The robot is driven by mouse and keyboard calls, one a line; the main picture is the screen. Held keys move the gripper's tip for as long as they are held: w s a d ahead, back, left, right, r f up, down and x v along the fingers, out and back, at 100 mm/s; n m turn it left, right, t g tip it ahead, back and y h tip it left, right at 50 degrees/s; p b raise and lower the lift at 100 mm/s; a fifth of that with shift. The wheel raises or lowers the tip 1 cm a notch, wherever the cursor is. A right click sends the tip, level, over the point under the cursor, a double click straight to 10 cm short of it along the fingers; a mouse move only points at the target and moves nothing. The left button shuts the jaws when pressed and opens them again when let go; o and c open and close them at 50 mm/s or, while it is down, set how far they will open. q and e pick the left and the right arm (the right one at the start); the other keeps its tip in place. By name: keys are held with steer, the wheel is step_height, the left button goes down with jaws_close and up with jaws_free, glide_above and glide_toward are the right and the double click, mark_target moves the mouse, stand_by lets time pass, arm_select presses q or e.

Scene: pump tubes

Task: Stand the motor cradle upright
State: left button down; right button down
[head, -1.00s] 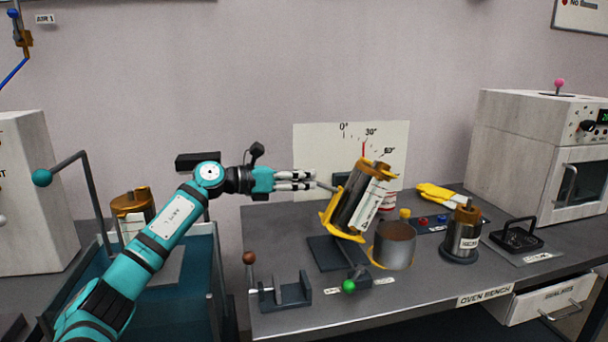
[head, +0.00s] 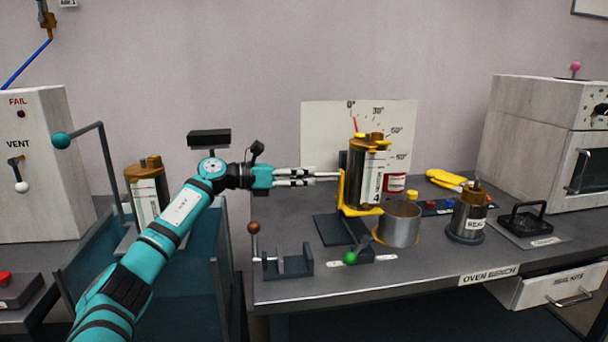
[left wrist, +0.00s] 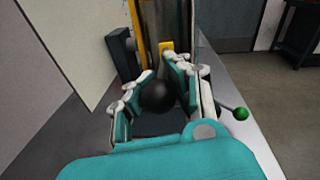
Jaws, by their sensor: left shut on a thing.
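The yellow motor cradle (head: 362,211) stands close to upright on its dark base, in front of the angle board (head: 322,130). It carries the grey motor (head: 367,168) with copper-coloured ends. The red pointer (head: 356,125) shows near the 0° mark. My left gripper (head: 313,177) is left of the cradle, shut on the cradle's handle. In the left wrist view, the handle's black knob (left wrist: 157,97) sits between the fingers (left wrist: 160,78), with a yellow strip of the cradle (left wrist: 138,45) beyond. My right gripper is not in view.
A grey cup (head: 400,225) stands just right of the cradle. A green-knobbed lever (head: 350,258) and a dark bracket (head: 288,263) are in front. A smaller motor (head: 469,212), yellow tool (head: 447,179) and oven (head: 545,140) are to the right.

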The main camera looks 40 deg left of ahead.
arm_select(q)
steer(key=shift+f, duration=0.85)
steer(key=shift+d, duration=0.1)
steer(key=c, duration=1.1)
jaws_free()
steer(key=shift+r, duration=0.2)
steer(key=shift+r, duration=0.1)
step_height(320, 180, up, 10)
steer(key=shift+f, duration=0.15)
